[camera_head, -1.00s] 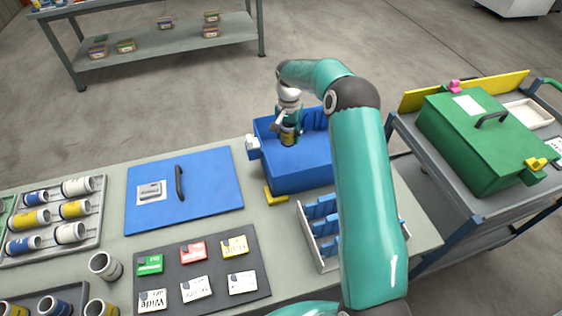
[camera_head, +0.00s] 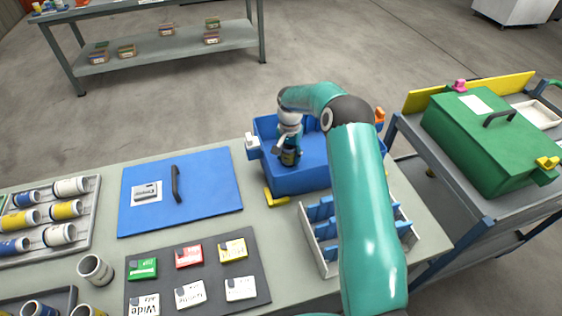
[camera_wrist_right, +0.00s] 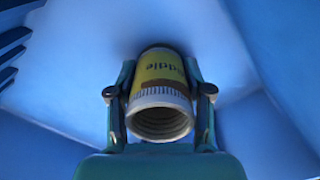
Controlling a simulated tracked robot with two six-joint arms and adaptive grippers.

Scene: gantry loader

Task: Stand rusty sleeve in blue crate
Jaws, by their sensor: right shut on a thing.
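A sleeve with a yellow label (camera_wrist_right: 160,68), a brownish band and a pale threaded open end is between the fingers of my right gripper (camera_wrist_right: 160,100), which is shut on it. In the head view the sleeve (camera_head: 289,158) is inside the open blue crate (camera_head: 300,182), near its left front wall. It looks roughly upright. Blue crate walls surround it in the wrist view. I cannot tell whether its lower end touches the crate floor. My right arm hides the right part of the crate. My left gripper is not in view.
Blue slats (camera_wrist_right: 8,55) stand at one side of the crate. The blue lid (camera_head: 205,205) lies left of the crate. A white divided tray (camera_head: 322,262) is in front. Racks of labelled sleeves (camera_head: 62,260) are at left. A green box (camera_head: 470,145) stands on the right cart.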

